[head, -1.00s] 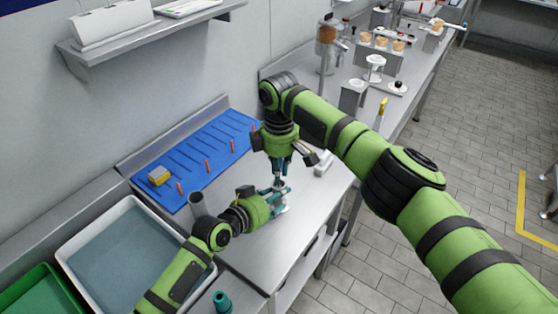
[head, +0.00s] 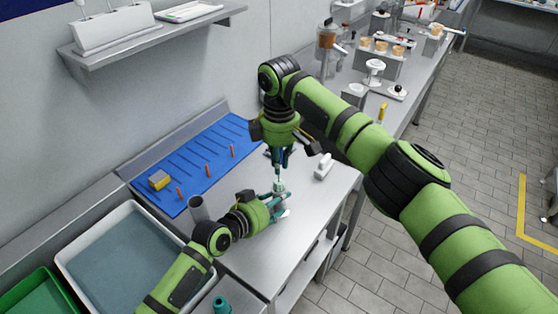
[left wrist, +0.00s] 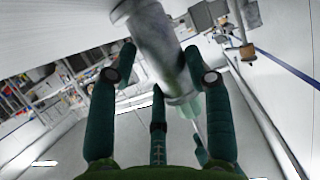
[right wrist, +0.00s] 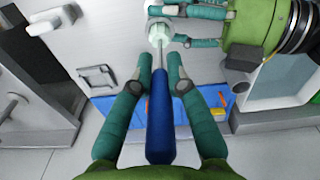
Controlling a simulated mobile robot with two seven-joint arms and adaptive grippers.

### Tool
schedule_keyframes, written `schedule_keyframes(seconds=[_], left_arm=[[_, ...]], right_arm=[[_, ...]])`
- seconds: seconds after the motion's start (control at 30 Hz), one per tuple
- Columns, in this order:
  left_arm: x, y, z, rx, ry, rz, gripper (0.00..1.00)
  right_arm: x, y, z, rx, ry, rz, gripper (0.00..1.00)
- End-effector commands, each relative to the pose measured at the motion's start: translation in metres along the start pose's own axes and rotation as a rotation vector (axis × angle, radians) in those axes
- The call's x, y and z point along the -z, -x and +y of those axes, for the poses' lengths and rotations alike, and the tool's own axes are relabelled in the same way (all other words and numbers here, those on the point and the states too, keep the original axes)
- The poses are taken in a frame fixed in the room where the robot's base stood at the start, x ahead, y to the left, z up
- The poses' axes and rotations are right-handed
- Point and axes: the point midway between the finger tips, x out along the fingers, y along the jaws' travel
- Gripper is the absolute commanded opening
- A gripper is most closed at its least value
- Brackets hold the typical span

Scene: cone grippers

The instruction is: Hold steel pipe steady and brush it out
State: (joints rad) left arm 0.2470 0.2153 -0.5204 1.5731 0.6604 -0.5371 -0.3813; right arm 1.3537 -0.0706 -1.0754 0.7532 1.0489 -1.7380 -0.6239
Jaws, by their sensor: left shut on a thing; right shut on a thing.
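The steel pipe (left wrist: 158,45) is a grey cylinder between the fingers of my left gripper (left wrist: 158,80). In the head view my left gripper (head: 279,203) holds it over the steel table; the fingers hide most of it. My right gripper (head: 281,160) is directly above, pointing down. In the right wrist view my right gripper (right wrist: 160,80) is shut on the blue handle (right wrist: 160,128) of a brush. Its thin rod leads to a pale green brush head (right wrist: 160,33). The brush head (left wrist: 189,105) is at the pipe's end; how much is inside cannot be told.
A blue mat (head: 205,150) with orange pegs and a yellow sponge (head: 159,179) lies behind. A grey upright cylinder (head: 198,209) and a white-rimmed basin (head: 75,255) are at left. A white item (head: 323,166) lies right of my grippers. The table front is clear.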

Motion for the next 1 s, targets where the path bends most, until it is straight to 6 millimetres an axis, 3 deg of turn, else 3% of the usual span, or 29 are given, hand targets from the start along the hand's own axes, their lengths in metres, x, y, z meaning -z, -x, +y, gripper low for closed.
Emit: schedule_keyframes(seconds=[0.53,0.67,1.0], left_arm=[[-0.005,0.000,0.001,-0.003,0.003,-0.011,0.12],[-0.005,0.000,0.001,-0.003,0.003,-0.011,0.12],[-0.005,0.000,0.001,-0.003,0.003,-0.011,0.12]], right_arm=[[0.000,-0.046,0.000,0.001,0.000,-0.001,0.00],[0.000,-0.042,0.000,-0.001,0.001,0.000,0.00],[0.000,-0.011,0.000,-0.001,0.001,0.001,0.00]])
